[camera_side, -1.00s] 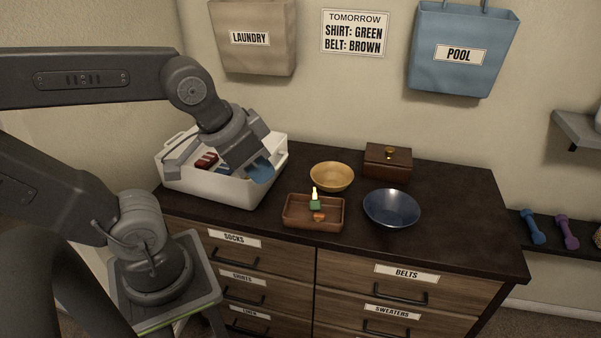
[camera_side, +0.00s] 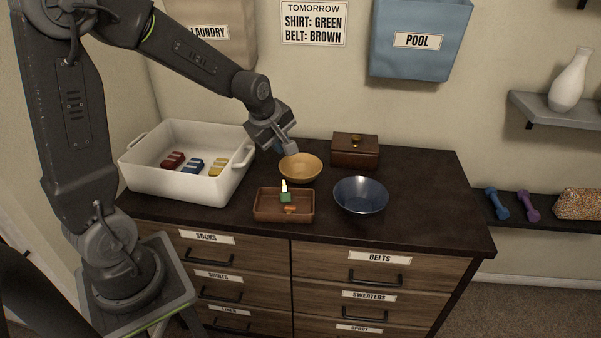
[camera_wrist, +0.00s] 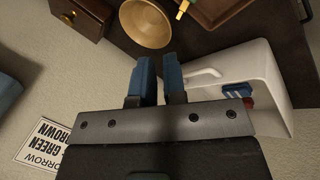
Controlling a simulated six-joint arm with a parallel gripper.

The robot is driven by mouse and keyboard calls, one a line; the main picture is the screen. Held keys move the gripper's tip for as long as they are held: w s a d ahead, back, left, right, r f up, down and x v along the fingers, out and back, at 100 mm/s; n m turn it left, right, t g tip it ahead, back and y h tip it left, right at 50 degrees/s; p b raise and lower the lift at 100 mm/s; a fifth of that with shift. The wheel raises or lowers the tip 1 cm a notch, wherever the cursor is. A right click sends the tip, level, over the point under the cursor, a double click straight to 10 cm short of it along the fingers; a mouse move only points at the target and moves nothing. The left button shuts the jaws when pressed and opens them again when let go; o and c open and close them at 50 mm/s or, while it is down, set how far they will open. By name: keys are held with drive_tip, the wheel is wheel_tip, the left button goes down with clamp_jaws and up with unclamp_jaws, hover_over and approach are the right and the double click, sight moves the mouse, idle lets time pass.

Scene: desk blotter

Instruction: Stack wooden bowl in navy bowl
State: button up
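The wooden bowl (camera_side: 300,168) stands upright on the dark dresser top, behind the brown tray. In the wrist view the wooden bowl (camera_wrist: 146,24) is at the top, just beyond my fingertips. The navy bowl (camera_side: 361,195) stands upright and empty to its right and nearer the front. My gripper (camera_side: 285,148) is above and behind the wooden bowl's left side; one finger overlaps its far rim in the picture, and I cannot tell whether it touches. In the wrist view my gripper (camera_wrist: 158,58) has its two blue fingers apart with nothing between them.
A brown tray (camera_side: 262,217) holding small items sits in front of the wooden bowl. A lidded wooden box (camera_side: 354,151) stands behind the bowls. A white bin (camera_side: 224,183) with several coloured blocks is at the left. The dresser top right of the navy bowl is clear.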

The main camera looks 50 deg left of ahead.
drive_tip(key=w+a+f+n, duration=0.2)
drive_tip(key=a+f+n, duration=0.2)
drive_tip(key=f, duration=0.1)
hover_over(290, 176)
drive_tip(key=s, duration=0.2)
wheel_tip(290, 176, down, 7)
drive_tip(key=shift+d+x, duration=0.15)
drive_tip(key=shift+x, duration=1.3)
drive_tip(key=shift+d+x, duration=0.15)
drive_tip(key=shift+x, duration=1.3)
clamp_jaws()
